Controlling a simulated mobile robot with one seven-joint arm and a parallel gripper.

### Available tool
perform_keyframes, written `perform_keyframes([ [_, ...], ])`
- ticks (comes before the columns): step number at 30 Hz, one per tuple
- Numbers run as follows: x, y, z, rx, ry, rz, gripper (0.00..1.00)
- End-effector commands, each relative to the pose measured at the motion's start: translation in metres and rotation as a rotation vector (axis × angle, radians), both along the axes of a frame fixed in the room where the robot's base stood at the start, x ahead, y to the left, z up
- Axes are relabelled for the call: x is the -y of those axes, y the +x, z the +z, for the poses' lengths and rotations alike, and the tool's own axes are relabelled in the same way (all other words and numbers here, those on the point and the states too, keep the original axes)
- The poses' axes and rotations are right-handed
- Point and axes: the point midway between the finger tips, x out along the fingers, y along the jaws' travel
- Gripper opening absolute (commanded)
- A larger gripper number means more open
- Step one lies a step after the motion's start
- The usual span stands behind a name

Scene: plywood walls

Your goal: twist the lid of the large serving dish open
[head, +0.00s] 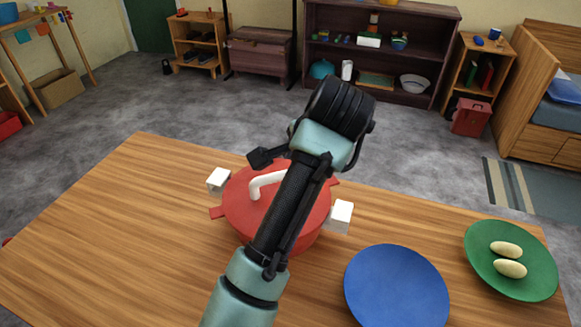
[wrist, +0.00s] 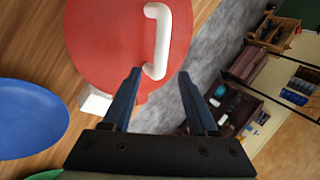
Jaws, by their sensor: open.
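The large serving dish (head: 309,238) is a round red pot on the wooden table, partly hidden behind my arm. Its red lid (head: 240,208) is on it and carries a white bent handle (head: 262,184). In the wrist view, the lid (wrist: 112,45) fills the upper left, with the handle (wrist: 161,40) upright in the picture. My gripper (wrist: 159,74) is open, its two dark blue fingers apart. The handle's near end appears between the fingertips in the picture; I cannot tell whether they touch it. In the head view the fingers are hidden by my arm.
White blocks (head: 218,181) (head: 341,216) stand at either side of the dish. A blue plate (head: 396,287) and a green plate (head: 480,280) with two pale oval items (head: 507,250) lie to the right. The table's left side (head: 110,220) is clear. Shelves stand at the back.

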Motion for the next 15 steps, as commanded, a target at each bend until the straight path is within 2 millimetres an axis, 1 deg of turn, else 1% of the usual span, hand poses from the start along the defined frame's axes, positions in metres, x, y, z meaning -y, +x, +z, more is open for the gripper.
perform_keyframes([
  [1, 0.003, -0.006, 0.014, 0.005, -0.002, -0.002, 0.59],
  [3, 0.006, -0.016, 0.029, 0.006, -0.001, -0.003, 0.59],
  [6, 0.010, -0.028, 0.048, 0.004, 0.000, -0.003, 0.59],
  [9, 0.011, -0.037, 0.064, 0.002, 0.000, -0.001, 0.59],
  [15, 0.014, -0.044, 0.072, 0.000, -0.001, 0.001, 0.59],
])
